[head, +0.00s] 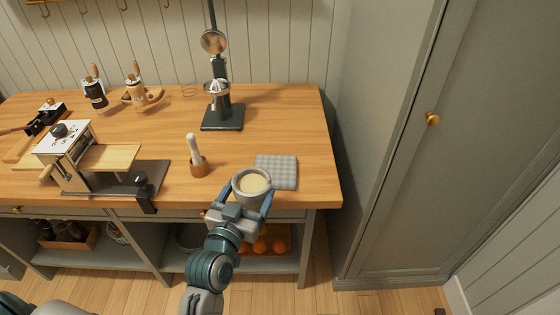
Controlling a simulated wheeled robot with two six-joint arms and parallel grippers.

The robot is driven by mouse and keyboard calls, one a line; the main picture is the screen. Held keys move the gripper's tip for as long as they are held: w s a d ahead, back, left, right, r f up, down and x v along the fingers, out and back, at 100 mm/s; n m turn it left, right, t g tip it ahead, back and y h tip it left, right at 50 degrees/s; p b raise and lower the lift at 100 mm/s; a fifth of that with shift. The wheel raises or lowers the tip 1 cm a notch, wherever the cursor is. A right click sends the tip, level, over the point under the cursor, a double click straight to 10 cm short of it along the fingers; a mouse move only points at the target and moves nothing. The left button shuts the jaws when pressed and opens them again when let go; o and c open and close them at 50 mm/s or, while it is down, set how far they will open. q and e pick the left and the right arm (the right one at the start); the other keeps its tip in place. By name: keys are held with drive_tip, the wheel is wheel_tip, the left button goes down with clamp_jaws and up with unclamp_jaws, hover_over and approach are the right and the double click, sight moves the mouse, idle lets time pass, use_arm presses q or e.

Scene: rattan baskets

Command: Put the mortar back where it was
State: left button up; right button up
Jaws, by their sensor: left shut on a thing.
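The mortar (252,188) is a grey cup-shaped bowl with a pale cream inside. My left gripper (251,198) is shut on it, with blue fingers on either side of its wall. The mortar is upright near the counter's front edge, in front of a grey checked cloth (281,172). It overlaps the cloth's near left corner in the picture; I cannot tell whether it touches the counter. A pestle (194,149) stands upright in a small wooden holder (199,168) to the left. My right gripper is not in view.
A dark green press (222,118) stands behind on the wooden counter (285,115). A pasta-machine-like device (65,150) with a clamp is at the left. Two grinders (95,92) stand at the back left. A tall grey cabinet (385,150) borders the right. Shelves lie below.

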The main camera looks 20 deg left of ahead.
sight(258, 176)
use_arm(q)
drive_tip(key=shift+s+r, duration=0.1)
drive_tip(key=w+p, duration=0.1)
drive_tip(key=w, duration=0.4)
drive_tip(key=shift+d, duration=0.15)
drive_tip(key=w, duration=0.3)
drive_tip(key=w+f+p, duration=0.1)
drive_tip(key=w, duration=0.2)
drive_tip(key=w+p, duration=0.1)
drive_tip(key=w, duration=0.2)
drive_tip(key=shift+w+d+f, duration=0.15)
drive_tip(key=shift+w+d, duration=0.05)
drive_tip(key=shift+w, duration=0.15)
drive_tip(key=shift+w+f+p, duration=0.25)
drive_tip(key=shift+w+f, duration=0.15)
drive_tip(key=shift+f, duration=0.2)
drive_tip(key=shift+w+f+p, duration=0.2)
drive_tip(key=shift+w+f, duration=0.15)
drive_tip(key=shift+f, duration=0.65)
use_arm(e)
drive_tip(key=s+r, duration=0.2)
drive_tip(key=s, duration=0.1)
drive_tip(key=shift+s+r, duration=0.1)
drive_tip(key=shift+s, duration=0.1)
use_arm(q)
drive_tip(key=shift+f, duration=0.1)
drive_tip(key=shift+f, duration=0.15)
drive_tip(key=o, duration=1.4)
drive_tip(key=shift+s, duration=0.1)
